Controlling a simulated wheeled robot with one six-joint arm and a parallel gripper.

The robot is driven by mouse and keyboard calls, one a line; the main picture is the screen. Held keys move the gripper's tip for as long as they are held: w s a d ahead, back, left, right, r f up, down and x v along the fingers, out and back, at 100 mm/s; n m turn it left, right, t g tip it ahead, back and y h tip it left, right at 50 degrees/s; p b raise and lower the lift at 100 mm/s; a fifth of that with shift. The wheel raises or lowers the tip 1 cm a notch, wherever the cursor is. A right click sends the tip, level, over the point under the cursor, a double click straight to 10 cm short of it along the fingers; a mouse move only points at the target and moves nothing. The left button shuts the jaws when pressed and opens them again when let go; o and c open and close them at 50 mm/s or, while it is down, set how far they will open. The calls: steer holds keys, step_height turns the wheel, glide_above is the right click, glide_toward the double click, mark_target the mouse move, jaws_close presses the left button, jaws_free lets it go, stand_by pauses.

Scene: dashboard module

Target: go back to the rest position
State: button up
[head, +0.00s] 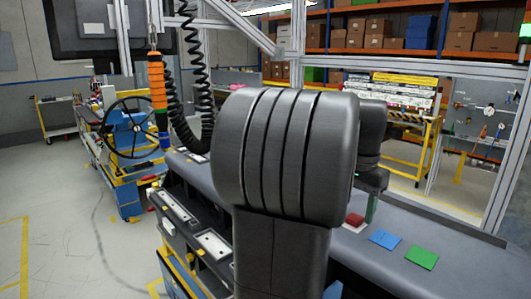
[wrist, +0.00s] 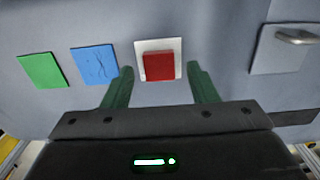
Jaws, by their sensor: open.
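My gripper (wrist: 160,66) is open and empty, its two green fingers spread apart in the wrist view. A red block (wrist: 158,66) on a white square plate (wrist: 141,47) shows between the fingertips. I cannot tell the gap between fingers and block. In the head view my arm's large dark grey link fills the middle and hides most of the gripper; one green finger (head: 371,208) shows at its right. The red block (head: 354,219) is just below it.
A blue square (head: 385,239) and a green square (head: 422,258) lie on the dark dashboard (head: 450,278). A panel with a metal handle (wrist: 297,37) is at the right in the wrist view. An orange tool (head: 157,85) hangs at left near black coiled hoses (head: 194,80) and a steering wheel (head: 128,123).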

steer(key=shift+r, duration=0.85)
